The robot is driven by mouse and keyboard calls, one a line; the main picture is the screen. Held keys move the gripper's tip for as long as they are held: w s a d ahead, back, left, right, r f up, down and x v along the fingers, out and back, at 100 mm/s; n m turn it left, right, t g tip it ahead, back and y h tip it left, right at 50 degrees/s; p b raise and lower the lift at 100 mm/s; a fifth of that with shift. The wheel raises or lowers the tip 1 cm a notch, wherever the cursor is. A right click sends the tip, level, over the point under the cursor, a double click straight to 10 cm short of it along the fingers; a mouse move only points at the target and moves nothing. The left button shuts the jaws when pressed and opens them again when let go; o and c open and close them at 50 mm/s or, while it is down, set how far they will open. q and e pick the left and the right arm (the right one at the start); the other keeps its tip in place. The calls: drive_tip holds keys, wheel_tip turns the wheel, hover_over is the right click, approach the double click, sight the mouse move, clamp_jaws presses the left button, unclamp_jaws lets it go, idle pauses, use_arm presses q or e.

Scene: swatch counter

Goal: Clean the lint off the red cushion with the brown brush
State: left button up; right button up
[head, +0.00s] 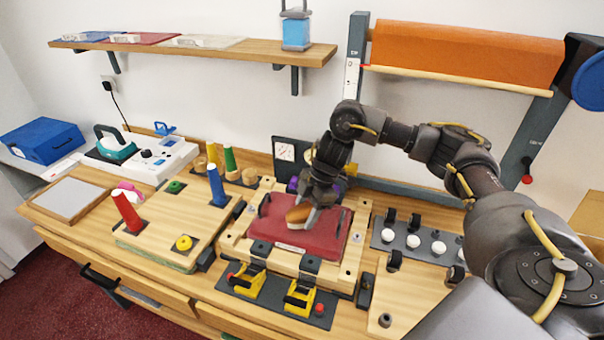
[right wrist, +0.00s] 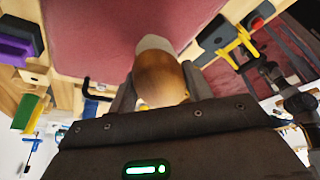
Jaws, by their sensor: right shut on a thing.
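The red cushion (head: 290,236) lies in a light wooden frame near the middle of the bench. It also fills the top of the right wrist view (right wrist: 100,35). The brown brush (head: 298,215) is over the cushion, with a pale lower part. My right gripper (head: 312,212) is shut on it. In the right wrist view the brush (right wrist: 160,78) sits between the fingers and appears at the cushion's surface; I cannot tell if it touches. No lint can be made out at this size. My left gripper does not show.
Yellow clamps (head: 300,297) stand at the frame's front edge. A board with coloured cones (head: 127,211) is to the left, and a strip with white knobs (head: 412,241) is to the right. A shelf (head: 200,50) and an orange roll (head: 465,55) are above.

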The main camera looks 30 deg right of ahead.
drive_tip(key=shift+d+r+p, duration=0.1)
drive_tip(key=shift+r+p, duration=1.35)
drive_tip(key=shift+r, duration=0.35)
